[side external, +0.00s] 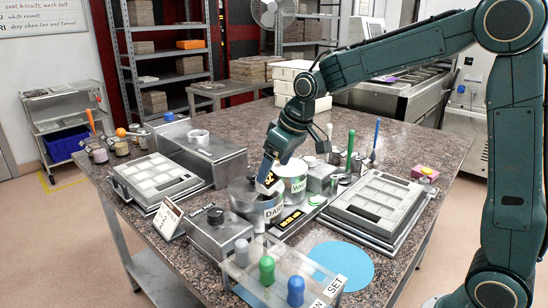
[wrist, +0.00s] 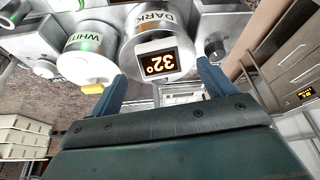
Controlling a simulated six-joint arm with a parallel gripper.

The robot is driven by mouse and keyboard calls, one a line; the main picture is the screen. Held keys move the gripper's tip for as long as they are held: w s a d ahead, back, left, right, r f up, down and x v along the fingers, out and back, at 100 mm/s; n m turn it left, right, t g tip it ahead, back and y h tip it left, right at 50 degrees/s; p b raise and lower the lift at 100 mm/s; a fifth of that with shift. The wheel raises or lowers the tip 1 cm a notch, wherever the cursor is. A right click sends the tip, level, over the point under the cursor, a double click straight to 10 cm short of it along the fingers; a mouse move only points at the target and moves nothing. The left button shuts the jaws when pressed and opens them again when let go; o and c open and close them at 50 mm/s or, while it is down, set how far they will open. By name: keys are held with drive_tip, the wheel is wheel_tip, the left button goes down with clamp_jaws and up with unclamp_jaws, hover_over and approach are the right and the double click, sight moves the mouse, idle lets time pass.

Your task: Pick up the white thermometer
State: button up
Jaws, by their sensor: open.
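The white thermometer (wrist: 158,62) shows in the wrist view as a small white-framed box with a dark screen and orange digits "32". In the side view the thermometer (side external: 270,183) is partly covered by my gripper (side external: 267,168), which is over the DARK pot (side external: 243,200). In the wrist view my blue fingers are apart, one on either side of the thermometer. I cannot tell whether either finger touches it.
A pot marked WHITE (wrist: 88,55) stands close beside the DARK pot. A grey box with a knob (side external: 218,232), a display unit (side external: 292,220) and a clear rack of coloured knobs (side external: 280,280) are nearby. Mould trays (side external: 160,178) (side external: 378,203) lie left and right.

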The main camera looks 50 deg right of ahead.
sight(269, 178)
drive_tip(key=shift+f, duration=0.15)
drive_tip(key=shift+x, duration=2.5)
drive_tip(key=shift+w, duration=0.1)
drive_tip(key=c, duration=1.2)
drive_tip(key=shift+o, duration=0.2)
wheel_tip(269, 178, up, 20)
